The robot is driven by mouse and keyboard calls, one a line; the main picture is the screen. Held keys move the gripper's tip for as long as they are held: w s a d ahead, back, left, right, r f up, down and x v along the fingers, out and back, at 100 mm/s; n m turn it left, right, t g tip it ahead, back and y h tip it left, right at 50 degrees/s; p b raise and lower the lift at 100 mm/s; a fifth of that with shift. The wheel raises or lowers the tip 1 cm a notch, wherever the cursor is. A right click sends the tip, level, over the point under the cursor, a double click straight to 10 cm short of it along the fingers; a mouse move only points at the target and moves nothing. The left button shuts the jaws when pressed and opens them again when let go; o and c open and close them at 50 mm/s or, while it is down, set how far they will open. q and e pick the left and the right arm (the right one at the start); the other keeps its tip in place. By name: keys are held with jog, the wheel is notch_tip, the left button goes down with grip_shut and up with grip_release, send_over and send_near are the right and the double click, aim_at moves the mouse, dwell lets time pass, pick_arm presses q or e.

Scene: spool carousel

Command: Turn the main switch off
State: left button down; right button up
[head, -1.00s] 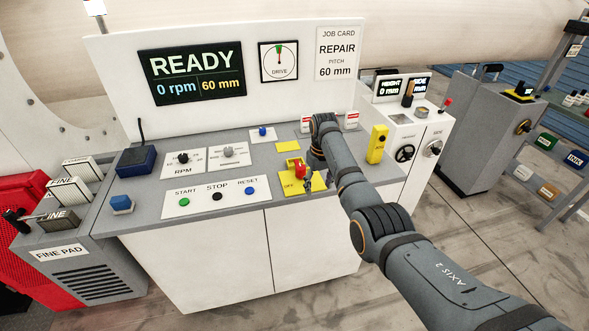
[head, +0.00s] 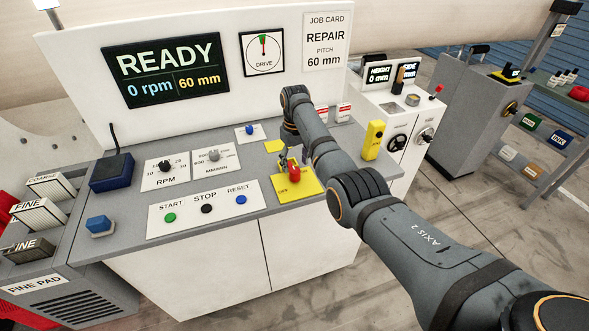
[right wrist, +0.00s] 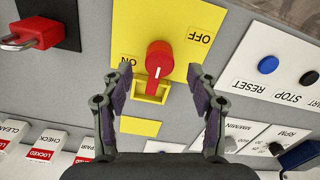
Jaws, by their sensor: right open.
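The main switch is a red rotary handle (right wrist: 159,58) on a yellow plate (right wrist: 185,22) marked ON and OFF. Its white mark points down in the right wrist view, with ON at lower left and OFF at upper right. In the head view the red handle (head: 294,173) shows on the console, with OFF on the plate's near part. My right gripper (right wrist: 152,73) is open, its fingers on either side of the handle's near end in the picture, with gaps visible. In the head view it (head: 289,159) is at the handle's far side. My left gripper is not seen.
A red padlock (right wrist: 38,32) lies on a dark base beside the switch plate. START, STOP and RESET buttons (head: 206,208) are left of the switch. A yellow box (head: 374,139) stands to its right. The display (head: 168,69) reads READY, 0 rpm.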

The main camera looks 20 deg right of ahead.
aim_at(295, 170)
jog(key=f, duration=0.4)
jog(key=shift+w+f, duration=0.2)
jog(key=shift+f, duration=0.3)
jog(key=shift+c, duration=0.9)
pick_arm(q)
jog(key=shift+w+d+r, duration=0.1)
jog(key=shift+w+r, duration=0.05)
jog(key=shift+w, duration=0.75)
pick_arm(e)
jog(key=c, duration=1)
